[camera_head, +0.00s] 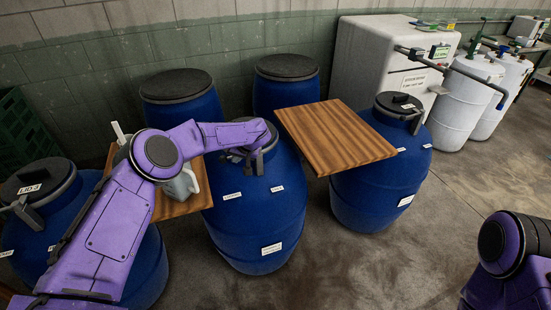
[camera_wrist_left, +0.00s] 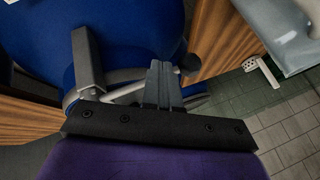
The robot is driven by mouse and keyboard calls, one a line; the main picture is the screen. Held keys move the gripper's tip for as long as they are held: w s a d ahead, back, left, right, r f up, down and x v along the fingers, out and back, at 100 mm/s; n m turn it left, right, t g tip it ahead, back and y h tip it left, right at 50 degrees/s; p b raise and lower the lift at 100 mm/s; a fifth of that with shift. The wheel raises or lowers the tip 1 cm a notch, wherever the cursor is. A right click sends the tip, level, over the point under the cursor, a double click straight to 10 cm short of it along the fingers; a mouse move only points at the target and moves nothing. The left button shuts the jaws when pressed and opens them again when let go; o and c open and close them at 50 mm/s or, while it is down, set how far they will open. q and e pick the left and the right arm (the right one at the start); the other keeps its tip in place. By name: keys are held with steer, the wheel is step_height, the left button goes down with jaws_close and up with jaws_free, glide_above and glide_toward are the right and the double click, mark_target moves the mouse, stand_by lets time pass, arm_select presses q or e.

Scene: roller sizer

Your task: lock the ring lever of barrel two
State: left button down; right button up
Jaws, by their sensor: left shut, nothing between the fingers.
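The middle blue barrel (camera_head: 262,225) stands between two wooden boards. Its top is mostly hidden by my left arm, so its lid hardly shows. My left gripper (camera_head: 254,165) is at the upper front of this barrel. In the left wrist view its grey fingers (camera_wrist_left: 162,86) are together and empty, close to a silvery ring band (camera_wrist_left: 122,91) on the blue barrel. A dark grey lever-like bar (camera_wrist_left: 87,58) stands beside the band, left of the fingers and apart from them. I cannot tell whether it lies fully against the ring. My right gripper is out of view.
A wooden board (camera_head: 335,136) lies right of the middle barrel, with a lidded blue barrel (camera_head: 378,190) beyond. A pale jug (camera_head: 181,186) sits on the left board (camera_head: 190,203), near my left arm. Another lidded barrel (camera_head: 38,180) stands left.

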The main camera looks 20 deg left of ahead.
arm_select(q)
steer(key=shift+w+a+r, duration=0.1)
steer(key=shift+a+r, duration=0.1)
steer(key=shift+a, duration=0.05)
stand_by(0.3)
steer(key=s+d+r, duration=0.3)
steer(key=s+r, duration=0.5)
steer(key=shift+s+r, duration=0.3)
steer(key=shift+s, duration=0.1)
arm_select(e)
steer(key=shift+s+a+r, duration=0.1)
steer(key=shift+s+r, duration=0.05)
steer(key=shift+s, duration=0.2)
arm_select(q)
steer(key=shift+w, duration=0.1)
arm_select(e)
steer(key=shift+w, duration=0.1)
arm_select(q)
steer(key=shift+d, duration=0.1)
